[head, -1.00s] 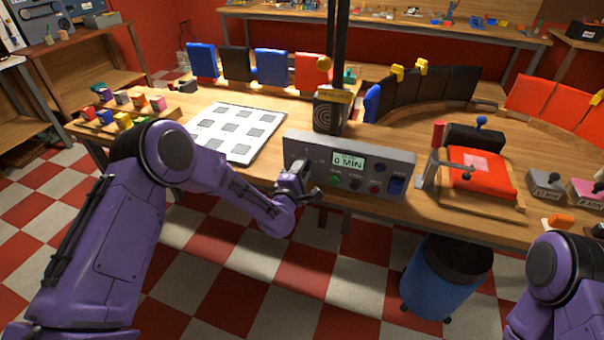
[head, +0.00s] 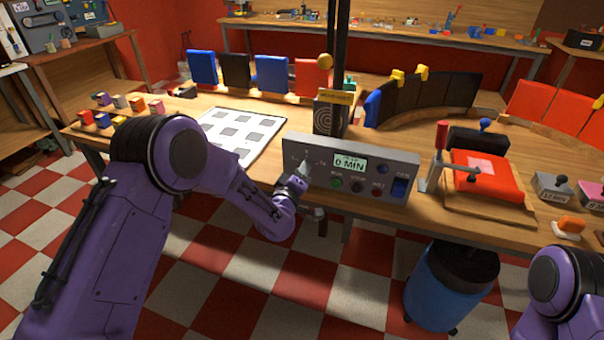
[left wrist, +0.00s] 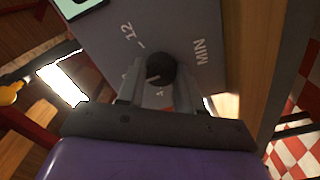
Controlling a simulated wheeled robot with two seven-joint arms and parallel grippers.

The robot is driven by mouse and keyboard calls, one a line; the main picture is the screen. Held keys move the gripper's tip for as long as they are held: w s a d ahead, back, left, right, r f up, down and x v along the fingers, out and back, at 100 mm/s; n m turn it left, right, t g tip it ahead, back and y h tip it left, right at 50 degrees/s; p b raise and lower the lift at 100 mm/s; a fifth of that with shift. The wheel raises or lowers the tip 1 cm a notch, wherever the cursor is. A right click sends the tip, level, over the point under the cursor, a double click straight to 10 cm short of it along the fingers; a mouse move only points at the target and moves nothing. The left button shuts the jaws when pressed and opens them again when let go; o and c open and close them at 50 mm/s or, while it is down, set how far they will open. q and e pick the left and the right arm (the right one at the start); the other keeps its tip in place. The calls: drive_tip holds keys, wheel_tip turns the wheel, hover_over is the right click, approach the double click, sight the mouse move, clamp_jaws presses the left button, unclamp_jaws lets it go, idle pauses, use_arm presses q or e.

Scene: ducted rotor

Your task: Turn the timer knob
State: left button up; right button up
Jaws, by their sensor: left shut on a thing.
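The timer is a grey control box (head: 345,153) on the bench's front edge, with a display (head: 350,164) reading "0 MIN". Its black round timer knob (left wrist: 161,69) shows in the left wrist view, with a pale pointer line and the marks "12" and "MIN" around it. My left gripper (left wrist: 156,88) is at the knob, one finger on each side, shut on it. In the head view my left gripper (head: 302,172) is at the box's left end and hides the knob. My right arm (head: 556,290) shows at the lower right, but its gripper is out of view.
A red-padded press (head: 475,172) stands farther right. A white sheet with grey squares (head: 240,135) lies left of the box. A blue bin (head: 450,285) stands below the bench.

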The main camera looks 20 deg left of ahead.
use_arm(q)
drive_tip(key=shift+f+m, duration=0.1)
drive_tip(key=shift+m, duration=0.2)
idle(0.4)
drive_tip(key=o, duration=1)
drive_tip(key=shift+o, duration=0.2)
drive_tip(key=s+b, duration=0.2)
drive_tip(key=s, duration=0.8)
drive_tip(key=shift+s+a+b, duration=0.2)
drive_tip(key=shift+s+b, duration=0.1)
